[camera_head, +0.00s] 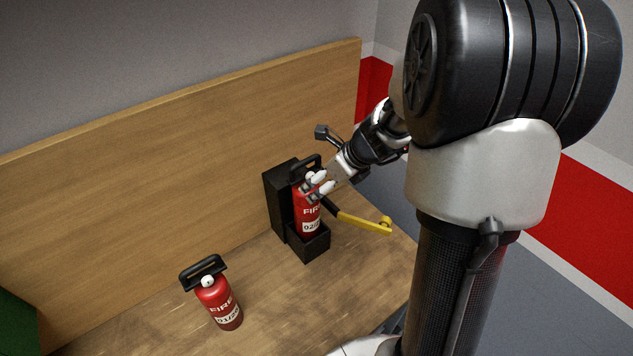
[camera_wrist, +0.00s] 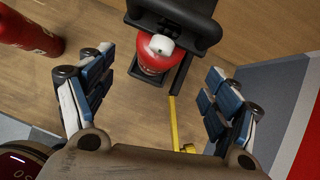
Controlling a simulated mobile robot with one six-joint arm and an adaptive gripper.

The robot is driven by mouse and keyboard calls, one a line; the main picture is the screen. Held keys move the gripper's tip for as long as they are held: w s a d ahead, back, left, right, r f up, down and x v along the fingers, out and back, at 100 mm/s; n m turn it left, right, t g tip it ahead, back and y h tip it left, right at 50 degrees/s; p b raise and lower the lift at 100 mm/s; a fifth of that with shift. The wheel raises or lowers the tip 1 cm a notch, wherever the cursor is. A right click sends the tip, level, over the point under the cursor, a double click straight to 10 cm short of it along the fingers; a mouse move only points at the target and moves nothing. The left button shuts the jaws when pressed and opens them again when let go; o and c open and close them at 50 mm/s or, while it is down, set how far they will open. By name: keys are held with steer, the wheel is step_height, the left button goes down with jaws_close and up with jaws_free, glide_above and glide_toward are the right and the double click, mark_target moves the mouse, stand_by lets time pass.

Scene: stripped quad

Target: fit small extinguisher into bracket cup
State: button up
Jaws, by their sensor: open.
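A red fire extinguisher (camera_head: 309,222) with a white label stands upright in the black bracket (camera_head: 281,205), its base hidden inside the bracket's cup (camera_head: 309,246). In the wrist view the extinguisher (camera_wrist: 152,66) is seen from above, with its white knob and black handle against the backplate. My gripper (camera_head: 318,186) is at its upper part in the head view. In the wrist view my gripper (camera_wrist: 158,95) has its fingers spread wide, with nothing held between them. A second red extinguisher (camera_head: 219,304) stands on the bench left of the bracket; part of it (camera_wrist: 28,36) shows in the wrist view.
A yellow strap or lever (camera_head: 363,221) sticks out right of the bracket, low between my fingers in the wrist view. The wooden bench top (camera_head: 275,310) is clear in front. A wooden back panel (camera_head: 150,200) rises behind the bracket.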

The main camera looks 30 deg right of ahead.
steer(key=s+a+r+n+g, duration=0.1)
steer(key=s+a+r+n, duration=1.1)
steer(key=n, duration=0.5)
steer(key=s+a+r+n+h, duration=0.1)
steer(key=s+n+h, duration=0.1)
steer(key=s+n, duration=1.1)
steer(key=shift+s+n+g, duration=0.15)
steer(key=shift+n+g, duration=0.15)
steer(key=shift+n, duration=0.4)
steer(key=shift+s+a, duration=0.1)
steer(key=shift+a, duration=0.05)
